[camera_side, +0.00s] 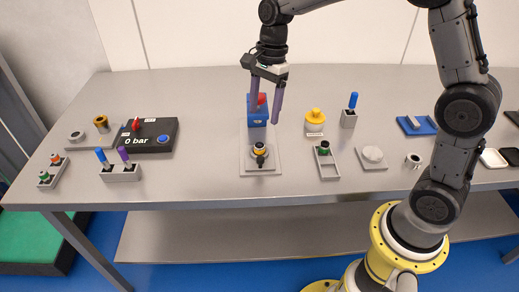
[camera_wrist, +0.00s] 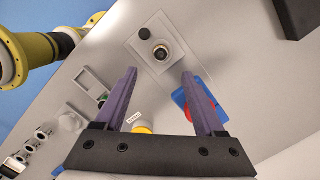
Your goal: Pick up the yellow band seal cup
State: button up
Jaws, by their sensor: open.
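A dark round cup with a yellow band (camera_side: 260,149) sits upright on a fixture on a light grey plate (camera_side: 261,168). It also shows in the wrist view (camera_wrist: 161,51), seen from above as a dark centre inside pale rings. A black knob (camera_wrist: 144,33) stands beside it. My gripper (camera_side: 263,121) is open and empty, its two purple fingers pointing down. In the side view it hangs above the table, in front of a blue block with a red top (camera_side: 257,110). In the wrist view the cup lies just beyond the fingertips (camera_wrist: 159,74), roughly between them.
A grey carrier (camera_side: 329,168) holds a dark green-topped piece. A black panel reading "0 bar" (camera_side: 148,140) and a two-peg block (camera_side: 121,173) stand left.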

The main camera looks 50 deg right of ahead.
aim_at(260, 145)
jog(key=f, duration=0.3)
jog(key=a+f, duration=0.1)
jog(key=f, duration=0.6)
jog(key=shift+a+f, duration=0.15)
jog(key=shift+a, duration=0.1)
grip_shut()
jog(key=shift+w, duration=0.1)
